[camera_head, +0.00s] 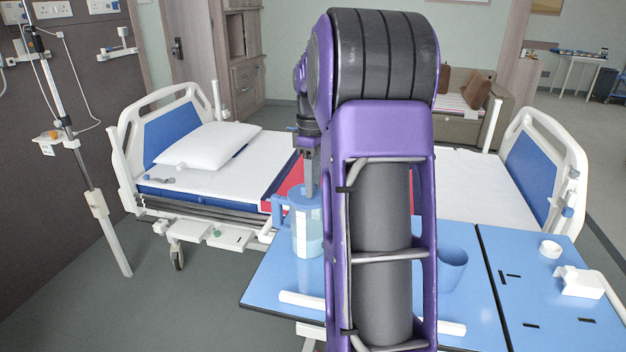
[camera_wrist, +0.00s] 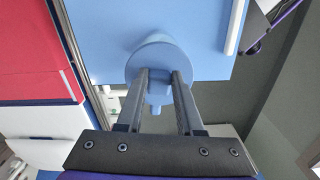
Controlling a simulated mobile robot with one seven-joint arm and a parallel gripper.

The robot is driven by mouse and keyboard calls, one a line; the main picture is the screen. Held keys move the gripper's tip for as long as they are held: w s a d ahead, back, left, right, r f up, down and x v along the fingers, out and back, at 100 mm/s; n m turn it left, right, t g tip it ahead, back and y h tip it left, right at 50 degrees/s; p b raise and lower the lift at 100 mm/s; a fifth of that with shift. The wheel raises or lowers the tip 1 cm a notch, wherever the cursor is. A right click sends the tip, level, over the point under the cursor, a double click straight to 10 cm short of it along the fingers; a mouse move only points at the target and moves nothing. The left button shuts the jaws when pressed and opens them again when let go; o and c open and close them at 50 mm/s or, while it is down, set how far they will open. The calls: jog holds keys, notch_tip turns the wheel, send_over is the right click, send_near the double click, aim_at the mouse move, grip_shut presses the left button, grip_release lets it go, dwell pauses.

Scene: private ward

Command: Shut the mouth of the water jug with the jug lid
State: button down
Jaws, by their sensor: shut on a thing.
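The water jug (camera_head: 307,238) stands upright on the blue table left of my arm, with its blue handle (camera_head: 278,212) to the left. The blue jug lid (camera_head: 304,198) is at the jug's top in the head view and shows as a round blue disc (camera_wrist: 157,58) in the wrist view. My gripper (camera_head: 309,186) points down at it, and its two fingers (camera_wrist: 160,74) are shut on the lid. I cannot tell whether the lid is seated or slightly above the mouth. The lid hides the mouth, and my arm hides part of the table.
The blue table (camera_head: 270,275) also holds a blue cup (camera_head: 453,268) right of my arm, a small white round item (camera_head: 550,249) and a white device (camera_head: 578,283). White bars lie along its front edge. A bed (camera_head: 225,175) stands behind it.

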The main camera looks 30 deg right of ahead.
jog(key=shift+f, duration=0.1)
dwell(0.4)
jog(key=shift+c, duration=2.3)
grip_release()
notch_tip(320, 180, up, 21)
jog(key=p, duration=0.4)
jog(key=shift+r, duration=0.2)
jog(key=s+a+b, duration=0.6)
jog(key=s+b, duration=0.1)
jog(key=s, duration=0.5)
jog(key=shift+s+a, duration=0.15)
jog(key=shift+s, duration=0.1)
